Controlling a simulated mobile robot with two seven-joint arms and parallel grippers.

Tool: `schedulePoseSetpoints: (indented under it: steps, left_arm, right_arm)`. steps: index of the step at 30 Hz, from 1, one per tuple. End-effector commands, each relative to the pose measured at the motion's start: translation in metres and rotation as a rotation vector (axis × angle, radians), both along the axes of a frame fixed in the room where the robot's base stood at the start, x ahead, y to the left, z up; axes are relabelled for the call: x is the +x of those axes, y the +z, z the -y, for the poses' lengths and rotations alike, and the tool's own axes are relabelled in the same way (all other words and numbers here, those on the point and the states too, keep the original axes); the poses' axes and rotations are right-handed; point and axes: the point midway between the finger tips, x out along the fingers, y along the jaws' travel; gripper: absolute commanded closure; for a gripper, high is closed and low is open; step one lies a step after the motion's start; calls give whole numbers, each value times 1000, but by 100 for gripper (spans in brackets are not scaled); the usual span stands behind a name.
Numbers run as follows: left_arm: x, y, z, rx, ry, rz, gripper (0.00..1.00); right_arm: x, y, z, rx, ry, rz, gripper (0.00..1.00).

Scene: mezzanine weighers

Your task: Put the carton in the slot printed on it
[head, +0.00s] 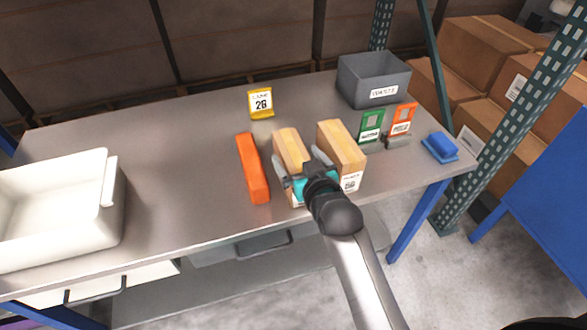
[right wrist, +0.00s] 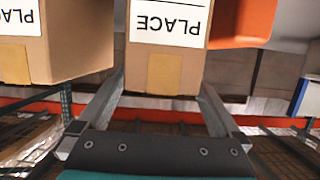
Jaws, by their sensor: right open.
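Two tan cartons stand side by side on the grey table in the head view: a left carton (head: 289,144) and a right carton (head: 341,142) with a white label, its print too small to read surely. My right gripper (head: 302,165) is open at the near end of the left carton, a finger on each side. In the right wrist view the left carton (right wrist: 165,72) is between the open fingers, its white label reading "PLACE" upside down; the rest of the label is cut off. The right carton (right wrist: 75,45) is at the left there. My left gripper is not in view.
An orange block (head: 252,168) lies close left of the left carton. A yellow sign (head: 261,104) reads "2G". A grey bin (head: 373,80), green (head: 371,125) and orange (head: 402,118) card stands and a blue item (head: 440,146) are right. A white tub (head: 60,205) is left.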

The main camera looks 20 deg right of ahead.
Motion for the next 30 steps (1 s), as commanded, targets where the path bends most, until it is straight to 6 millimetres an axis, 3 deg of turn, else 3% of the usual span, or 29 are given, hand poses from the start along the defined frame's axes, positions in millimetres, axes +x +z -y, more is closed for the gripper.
schedulePoseSetpoints:
  steps: [6,16,30]
  left_arm:
    - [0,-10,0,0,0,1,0]
    - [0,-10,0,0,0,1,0]
    - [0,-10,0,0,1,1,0]
  right_arm:
    - [25,-7,-1,1,1,1,0]
    - [30,-8,-1,0,1,0,0]
    - [30,-8,-1,-1,1,0,52]
